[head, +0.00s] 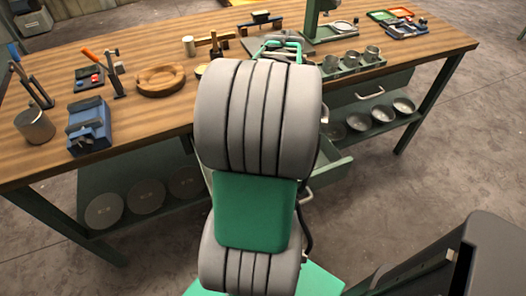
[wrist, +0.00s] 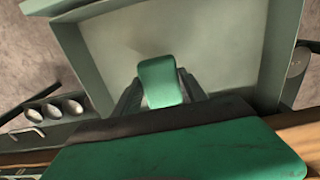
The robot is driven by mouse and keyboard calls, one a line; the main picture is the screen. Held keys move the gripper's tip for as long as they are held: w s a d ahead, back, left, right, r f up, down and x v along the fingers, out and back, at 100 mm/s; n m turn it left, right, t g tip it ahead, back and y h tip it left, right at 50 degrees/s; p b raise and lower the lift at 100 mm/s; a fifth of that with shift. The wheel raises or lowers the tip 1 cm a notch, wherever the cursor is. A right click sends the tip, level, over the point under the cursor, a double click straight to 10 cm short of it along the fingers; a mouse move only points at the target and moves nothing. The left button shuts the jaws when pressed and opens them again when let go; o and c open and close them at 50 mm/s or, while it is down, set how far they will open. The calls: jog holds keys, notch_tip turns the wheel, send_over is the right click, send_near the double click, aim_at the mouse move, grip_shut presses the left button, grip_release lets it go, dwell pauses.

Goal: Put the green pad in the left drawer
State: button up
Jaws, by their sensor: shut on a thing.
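The green pad (wrist: 160,82) shows in the middle of the wrist view, pinched between the dark fingers of my gripper (wrist: 160,92). An open grey-green drawer (wrist: 235,50) lies behind the pad in that view, with its bare floor and walls showing. The pad is over the drawer's inside; I cannot tell whether it touches the floor. In the head view, part of the open left drawer (head: 332,177) shows to the right of my arm. My arm hides the gripper and the pad there.
The right drawer (head: 372,91) looks shut. Metal bowls (head: 383,114) sit on the lower shelf at right, round plates (head: 146,196) at left.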

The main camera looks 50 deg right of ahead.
jog(key=w+a+f, duration=0.1)
jog(key=w+f, duration=0.1)
jog(key=f, duration=0.1)
jog(key=w+a+f, duration=0.1)
jog(key=f, duration=0.1)
jog(key=shift+w+a+f, duration=0.2)
jog(key=shift+w+a, duration=0.05)
jog(key=shift+a, duration=0.1)
notch_tip(320, 180, down, 3)
jog(key=shift+w+a, duration=0.1)
jog(key=shift+a, duration=0.05)
jog(key=shift+f, duration=0.25)
jog(key=shift+f, duration=0.1)
jog(key=o, duration=1.2)
